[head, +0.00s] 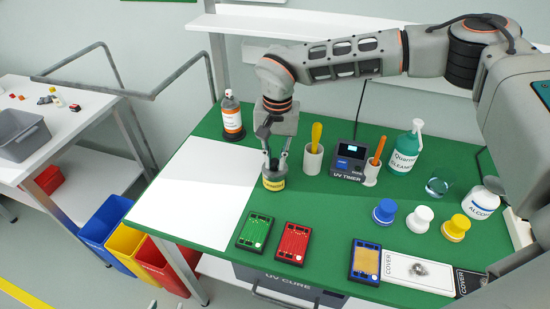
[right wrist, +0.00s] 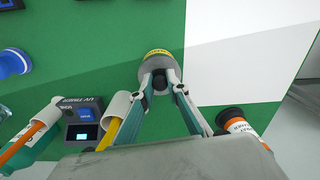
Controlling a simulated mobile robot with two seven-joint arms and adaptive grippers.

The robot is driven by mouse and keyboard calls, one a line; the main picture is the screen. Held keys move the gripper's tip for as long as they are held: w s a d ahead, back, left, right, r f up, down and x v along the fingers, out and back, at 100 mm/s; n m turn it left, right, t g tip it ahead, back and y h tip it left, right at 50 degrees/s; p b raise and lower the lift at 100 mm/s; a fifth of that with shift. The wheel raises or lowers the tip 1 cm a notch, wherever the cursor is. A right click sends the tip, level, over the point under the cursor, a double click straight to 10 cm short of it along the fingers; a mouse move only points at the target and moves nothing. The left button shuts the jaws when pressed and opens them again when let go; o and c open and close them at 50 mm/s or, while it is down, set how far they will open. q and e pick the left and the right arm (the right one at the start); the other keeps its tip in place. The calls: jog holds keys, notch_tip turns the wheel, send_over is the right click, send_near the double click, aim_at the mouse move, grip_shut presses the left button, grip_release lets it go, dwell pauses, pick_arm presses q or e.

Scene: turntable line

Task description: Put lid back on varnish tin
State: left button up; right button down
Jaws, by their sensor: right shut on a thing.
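The varnish tin (head: 273,184), grey with a yellow label, stands upright on the green bench at the right edge of the white sheet. My right gripper (head: 275,158) points down over it, shut on the dark knob of the lid. In the right wrist view the fingertips (right wrist: 160,76) close on the black knob (right wrist: 159,82), with the tin (right wrist: 157,65) just beyond. The lid is over the tin's mouth; the fingers partly hide it, and I cannot tell whether it is fully seated. Two small tips of my left gripper (head: 167,304) show apart at the bottom edge.
An orange-labelled bottle (head: 232,120) stands behind left. A white cup with a yellow handle (head: 313,158) and the UV timer (head: 350,160) are close on the right. Green (head: 255,231) and red (head: 292,242) boards lie in front. The white sheet (head: 195,190) is clear.

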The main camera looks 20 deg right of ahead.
jog(key=shift+p, duration=0.5)
dwell(0.9)
jog(key=shift+f, duration=0.15)
dwell(1.0)
jog(key=shift+p, duration=0.3)
dwell(0.4)
jog(key=c, duration=1.4)
grip_release()
jog(key=shift+r+p, duration=0.75)
jog(key=shift+r, duration=2.75)
